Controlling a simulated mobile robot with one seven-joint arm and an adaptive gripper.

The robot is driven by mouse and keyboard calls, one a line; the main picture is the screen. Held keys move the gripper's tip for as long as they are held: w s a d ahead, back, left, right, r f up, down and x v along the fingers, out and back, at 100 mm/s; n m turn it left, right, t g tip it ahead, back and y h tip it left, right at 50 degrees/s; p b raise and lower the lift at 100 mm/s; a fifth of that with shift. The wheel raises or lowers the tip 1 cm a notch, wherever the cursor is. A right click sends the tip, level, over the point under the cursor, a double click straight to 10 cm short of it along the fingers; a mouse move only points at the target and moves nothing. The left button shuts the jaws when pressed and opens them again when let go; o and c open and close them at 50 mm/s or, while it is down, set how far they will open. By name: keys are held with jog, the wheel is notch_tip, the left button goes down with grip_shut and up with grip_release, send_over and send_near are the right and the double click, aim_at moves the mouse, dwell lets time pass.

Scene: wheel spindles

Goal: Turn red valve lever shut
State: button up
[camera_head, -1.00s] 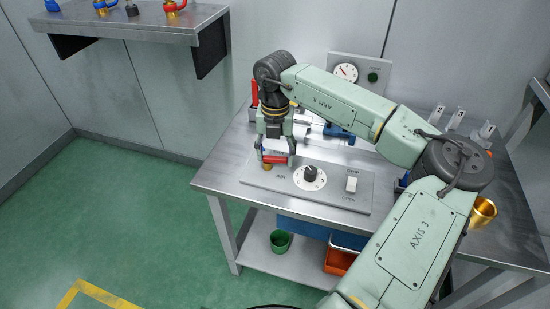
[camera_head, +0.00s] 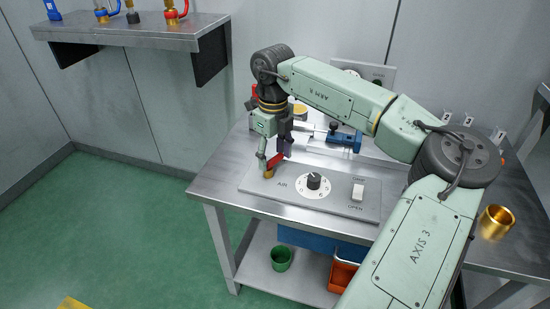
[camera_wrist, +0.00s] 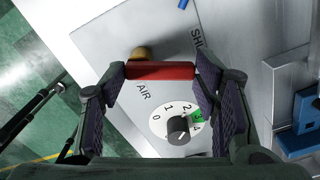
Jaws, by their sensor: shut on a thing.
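The red valve lever (camera_head: 275,160) sits on a brass valve body (camera_head: 268,173) at the left end of a grey panel (camera_head: 340,206) marked AIR. In the head view it slants up and to the right from the brass. My gripper (camera_head: 277,156) points down at the lever, its fingers on either side. In the wrist view the lever (camera_wrist: 160,70) spans the space between my two fingertips (camera_wrist: 160,76), which are shut on it. The brass (camera_wrist: 140,53) shows partly behind it. Lettering beginning "SHU" is partly cut off by my right finger.
A black dial knob (camera_head: 313,181) and a white switch (camera_head: 358,191) are on the same panel, right of the lever. A blue clamp-like device (camera_head: 343,140) stands behind. A brass cup (camera_head: 495,221) is on the bench at right. A shelf (camera_head: 135,30) hangs at upper left.

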jog(key=n, duration=0.4)
jog(key=shift+w+a+n, duration=0.2)
jog(key=shift+a+n, duration=0.1)
jog(key=shift+a, duration=0.1)
dwell(0.4)
jog(key=o, duration=1.1)
jog(key=shift+o, duration=0.2)
notch_tip(320, 180, up, 12)
